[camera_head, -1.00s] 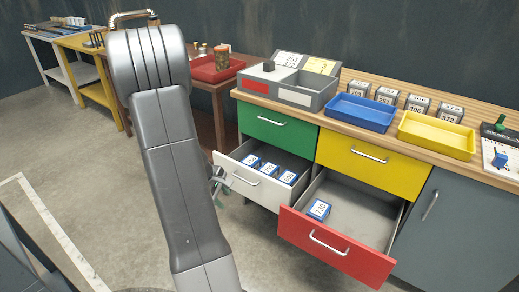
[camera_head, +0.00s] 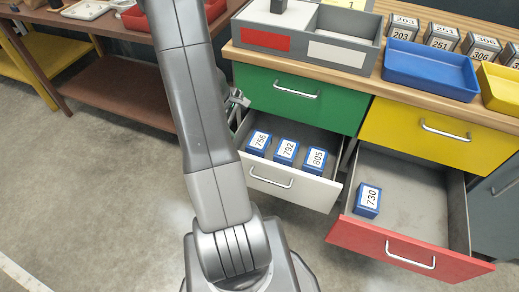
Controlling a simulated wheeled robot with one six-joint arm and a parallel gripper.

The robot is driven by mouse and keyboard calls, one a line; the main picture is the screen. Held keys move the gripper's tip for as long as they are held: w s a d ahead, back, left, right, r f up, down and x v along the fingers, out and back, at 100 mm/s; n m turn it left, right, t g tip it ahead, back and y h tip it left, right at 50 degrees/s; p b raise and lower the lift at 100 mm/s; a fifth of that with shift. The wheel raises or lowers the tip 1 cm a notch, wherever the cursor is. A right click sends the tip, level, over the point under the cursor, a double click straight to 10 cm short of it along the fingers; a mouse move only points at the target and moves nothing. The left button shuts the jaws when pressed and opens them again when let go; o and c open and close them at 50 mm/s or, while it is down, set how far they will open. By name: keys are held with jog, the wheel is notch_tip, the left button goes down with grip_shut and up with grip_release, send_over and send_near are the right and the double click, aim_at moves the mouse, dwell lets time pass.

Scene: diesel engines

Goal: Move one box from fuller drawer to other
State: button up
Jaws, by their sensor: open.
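The white drawer (camera_head: 271,184) is pulled out and holds three blue boxes with white number labels: 756 (camera_head: 259,141), 792 (camera_head: 286,150) and 805 (camera_head: 315,159). The red drawer (camera_head: 402,252) to its right is also open and holds one blue box, 730 (camera_head: 367,200), near its left side; the rest of its floor is bare. My gripper (camera_head: 240,101) is partly hidden behind my arm, beside the left edge of the cabinet. It is open, with no box seen in it, up and left of the white drawer.
Above are a shut green drawer (camera_head: 297,96) and a shut yellow drawer (camera_head: 440,131). The worktop bears a grey divided tray (camera_head: 310,38), a blue tray (camera_head: 430,70), a yellow tray (camera_head: 498,90) and several numbered grey blocks. A brown table stands at left. Floor at left is clear.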

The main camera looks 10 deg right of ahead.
jog(key=shift+w+d+f, duration=0.1)
jog(key=shift+w+f, duration=0.1)
jog(key=shift+w, duration=0.1)
dwell(0.5)
jog(key=p+v, duration=0.6)
jog(key=v, duration=0.4)
jog(key=shift+s, duration=0.1)
